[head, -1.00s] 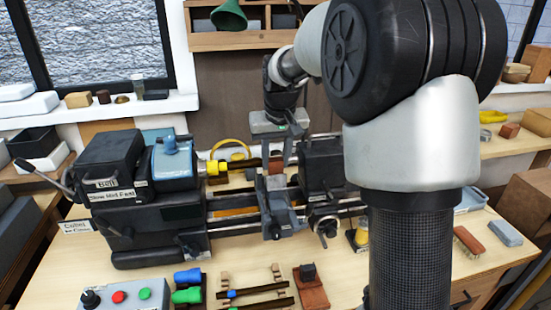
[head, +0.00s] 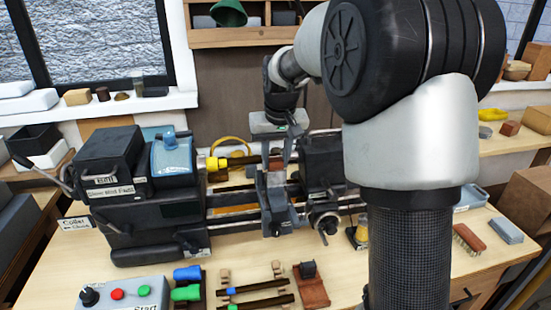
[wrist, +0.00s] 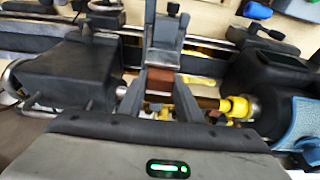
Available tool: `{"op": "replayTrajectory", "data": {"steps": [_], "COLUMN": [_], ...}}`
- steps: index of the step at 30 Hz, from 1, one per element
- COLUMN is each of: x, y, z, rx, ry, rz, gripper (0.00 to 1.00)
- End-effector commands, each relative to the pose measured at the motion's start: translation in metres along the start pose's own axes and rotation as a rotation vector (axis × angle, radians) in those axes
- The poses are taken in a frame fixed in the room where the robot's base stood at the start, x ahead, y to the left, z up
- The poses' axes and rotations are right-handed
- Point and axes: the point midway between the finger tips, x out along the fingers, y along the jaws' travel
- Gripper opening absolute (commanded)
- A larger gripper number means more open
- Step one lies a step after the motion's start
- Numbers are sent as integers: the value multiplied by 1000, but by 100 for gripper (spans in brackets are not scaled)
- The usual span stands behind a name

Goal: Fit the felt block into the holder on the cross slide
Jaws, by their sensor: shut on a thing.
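My gripper (head: 275,156) is over the cross slide of the lathe, its fingers pointing down. In the wrist view my gripper (wrist: 160,88) is shut on a small brown block, which looks like the felt block (wrist: 160,76). The block sits between the fingertips, right beside the grey holder (wrist: 163,56). The holder on the cross slide (head: 276,184) also shows in the head view, just below the fingers.
The blue headstock (head: 172,160) with a yellow nose (head: 214,164) stands left of the slide, and a dark tailstock (head: 322,160) stands right. A dark rod runs from the nose, close to my fingers. A control box (head: 125,296) and several tools lie in front.

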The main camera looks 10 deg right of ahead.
Motion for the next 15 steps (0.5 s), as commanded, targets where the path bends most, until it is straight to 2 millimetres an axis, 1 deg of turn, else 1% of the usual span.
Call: {"op": "replayTrajectory", "data": {"steps": [15], "x": [8], "y": [0], "z": [2], "rx": [0], "ry": [0], "rz": [0], "gripper": [9]}}
